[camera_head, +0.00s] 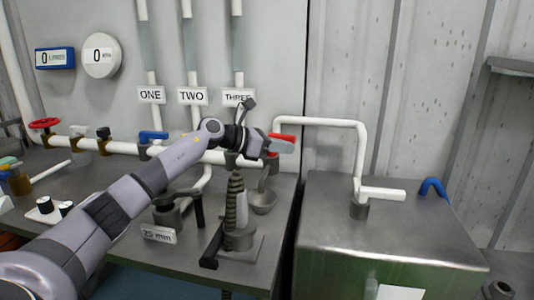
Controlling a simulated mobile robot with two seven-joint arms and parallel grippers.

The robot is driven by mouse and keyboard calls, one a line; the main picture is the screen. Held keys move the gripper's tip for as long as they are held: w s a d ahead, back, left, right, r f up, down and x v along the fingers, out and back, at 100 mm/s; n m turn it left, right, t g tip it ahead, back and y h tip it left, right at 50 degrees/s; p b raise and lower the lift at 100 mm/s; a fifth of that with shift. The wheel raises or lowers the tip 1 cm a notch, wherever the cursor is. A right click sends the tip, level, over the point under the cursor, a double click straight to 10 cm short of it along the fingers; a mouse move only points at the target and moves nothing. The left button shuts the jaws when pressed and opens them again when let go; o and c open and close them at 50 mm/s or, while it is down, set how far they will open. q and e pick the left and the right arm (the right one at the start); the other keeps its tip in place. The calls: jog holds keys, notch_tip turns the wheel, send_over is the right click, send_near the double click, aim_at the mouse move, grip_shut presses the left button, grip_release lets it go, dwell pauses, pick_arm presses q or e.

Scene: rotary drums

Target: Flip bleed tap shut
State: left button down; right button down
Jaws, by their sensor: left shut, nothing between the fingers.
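A tap with a red lever (285,136) sits at the right end of the white pipe run, above a small metal cup (263,202). It may be the bleed tap, but I see no label on it. My left gripper (286,147) reaches in from the left and is shut and empty. Its fingertips are right at the red lever and overlap it in the picture. I cannot tell whether they touch it. My right gripper is not in view.
A blue-handled tap (153,136) and a red handwheel (44,124) are on the pipe further left. A coiled-spring post (235,190) stands below my wrist. A white bent pipe (360,150) rises from a metal tank (390,225) at right. Signs ONE, TWO and THREE hang behind.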

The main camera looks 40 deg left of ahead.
pick_arm(q)
jog(key=s+d+r+b, duration=0.2)
jog(key=s+d, duration=0.1)
jog(key=s, duration=0.5)
jog(key=shift+s+r, duration=0.25)
jog(key=shift+r, duration=0.15)
dwell(0.4)
